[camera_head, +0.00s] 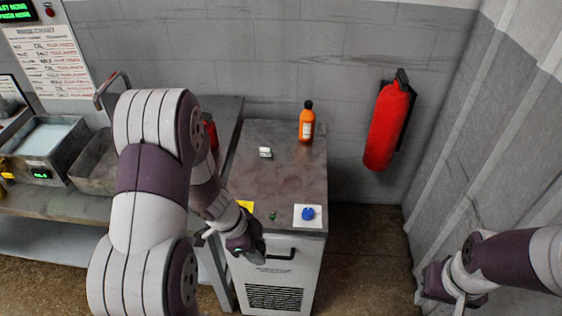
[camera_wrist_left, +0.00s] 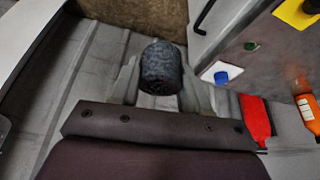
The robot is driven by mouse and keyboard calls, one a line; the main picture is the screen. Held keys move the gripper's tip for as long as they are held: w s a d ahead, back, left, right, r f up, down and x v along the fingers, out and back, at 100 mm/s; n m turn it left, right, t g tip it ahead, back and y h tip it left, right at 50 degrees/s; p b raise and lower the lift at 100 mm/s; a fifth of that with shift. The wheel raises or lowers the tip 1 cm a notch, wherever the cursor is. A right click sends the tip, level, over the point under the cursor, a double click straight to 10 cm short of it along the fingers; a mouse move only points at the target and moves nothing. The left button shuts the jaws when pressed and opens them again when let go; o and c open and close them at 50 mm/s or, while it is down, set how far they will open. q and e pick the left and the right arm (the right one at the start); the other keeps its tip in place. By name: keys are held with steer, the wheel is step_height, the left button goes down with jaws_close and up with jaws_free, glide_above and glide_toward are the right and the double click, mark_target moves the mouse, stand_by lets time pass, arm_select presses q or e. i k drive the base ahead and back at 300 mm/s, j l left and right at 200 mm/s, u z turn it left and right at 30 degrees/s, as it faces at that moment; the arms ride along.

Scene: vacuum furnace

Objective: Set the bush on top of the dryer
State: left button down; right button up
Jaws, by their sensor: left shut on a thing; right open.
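The dryer (camera_head: 275,178) is the pale cabinet with a dark, worn top in the middle of the head view. It also shows at the upper right of the left wrist view (camera_wrist_left: 250,75). My left gripper (camera_head: 246,240) hangs by the dryer's front left edge. In the left wrist view, its fingers (camera_wrist_left: 160,88) are shut on the bush (camera_wrist_left: 158,66), a dark, mottled cylinder. The bush is clear of the dryer in that view; in the head view I cannot make it out against the gripper. My right gripper (camera_head: 452,288) is open and empty at the lower right.
An orange bottle (camera_head: 307,122) and a small pale object (camera_head: 265,152) stand on the dryer top; its middle is bare. A blue knob (camera_head: 308,213) and dark handle (camera_head: 281,255) are at its front. A red extinguisher (camera_head: 388,125) hangs on the wall. Metal bins (camera_head: 98,165) are at left.

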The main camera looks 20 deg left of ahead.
mark_target(279, 178)
steer(key=i, duration=0.9)
